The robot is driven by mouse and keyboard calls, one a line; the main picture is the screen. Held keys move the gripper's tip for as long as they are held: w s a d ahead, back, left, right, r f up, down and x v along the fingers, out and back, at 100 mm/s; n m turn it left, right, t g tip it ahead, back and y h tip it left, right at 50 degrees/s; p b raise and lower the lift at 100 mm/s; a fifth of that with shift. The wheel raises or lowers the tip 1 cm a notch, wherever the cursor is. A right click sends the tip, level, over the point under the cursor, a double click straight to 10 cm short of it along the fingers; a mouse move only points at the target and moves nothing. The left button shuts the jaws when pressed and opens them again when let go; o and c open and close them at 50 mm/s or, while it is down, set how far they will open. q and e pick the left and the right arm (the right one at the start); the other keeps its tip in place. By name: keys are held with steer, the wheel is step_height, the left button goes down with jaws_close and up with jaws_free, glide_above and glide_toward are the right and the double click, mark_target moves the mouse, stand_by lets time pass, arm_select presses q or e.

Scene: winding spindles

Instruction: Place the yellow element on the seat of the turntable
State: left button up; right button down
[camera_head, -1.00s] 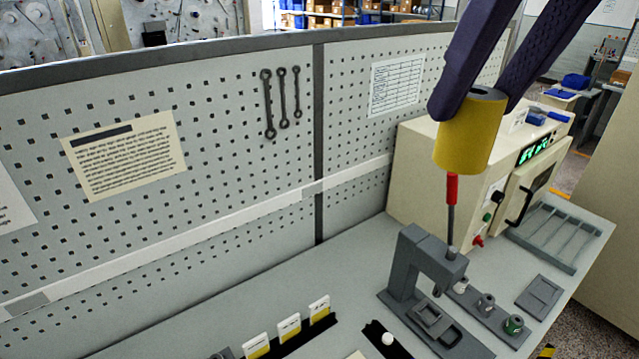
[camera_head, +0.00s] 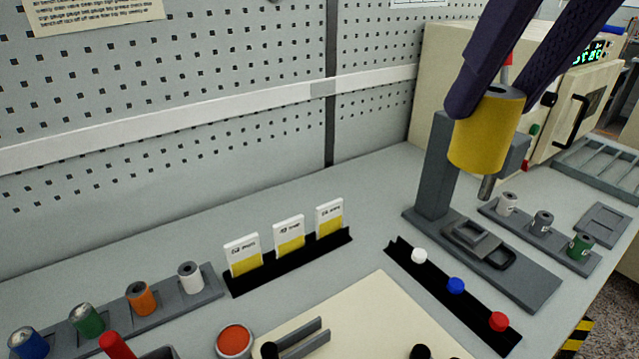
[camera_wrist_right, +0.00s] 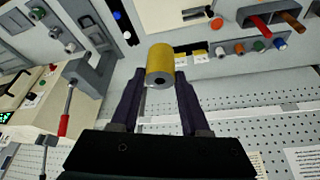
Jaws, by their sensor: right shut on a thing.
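The yellow element (camera_head: 487,135) is a thick cylinder with a central hole. My right gripper (camera_head: 490,95) is shut on it and holds it in the air, in front of the grey arbor press (camera_head: 437,165) in the head view. In the right wrist view the yellow element (camera_wrist_right: 160,64) sits between the two dark fingers of my right gripper (camera_wrist_right: 159,80), its hole showing at the near end. I cannot pick out the turntable or its seat with certainty in either view. My left gripper is not in view.
A black rack (camera_head: 455,300) with white, blue and red knobs stands below the held element. Yellow-white cards (camera_head: 288,238) stand in another black holder. A row of coloured spools (camera_head: 140,298) is at lower left. A cream mat (camera_head: 370,310) lies at the front. A pegboard wall (camera_head: 210,90) stands behind.

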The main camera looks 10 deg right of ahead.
steer(key=s+a+f+n+g+y, duration=0.15)
steer(key=a+f+n, duration=0.25)
steer(key=f+n, duration=0.4)
steer(key=a+f+n+g+y, duration=0.2)
steer(key=a+f+n+y, duration=0.1)
steer(key=f+n, duration=0.4)
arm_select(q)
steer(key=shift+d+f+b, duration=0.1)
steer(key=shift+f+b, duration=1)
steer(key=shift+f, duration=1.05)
arm_select(e)
steer(key=shift+s+a+f, duration=0.1)
steer(key=shift+f, duration=5.05)
steer(key=shift+s+f, duration=0.1)
steer(key=shift+f, duration=5.05)
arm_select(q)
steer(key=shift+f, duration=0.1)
arm_select(e)
steer(key=shift+f, duration=0.1)
steer(key=shift+c, duration=2)
jaws_free()
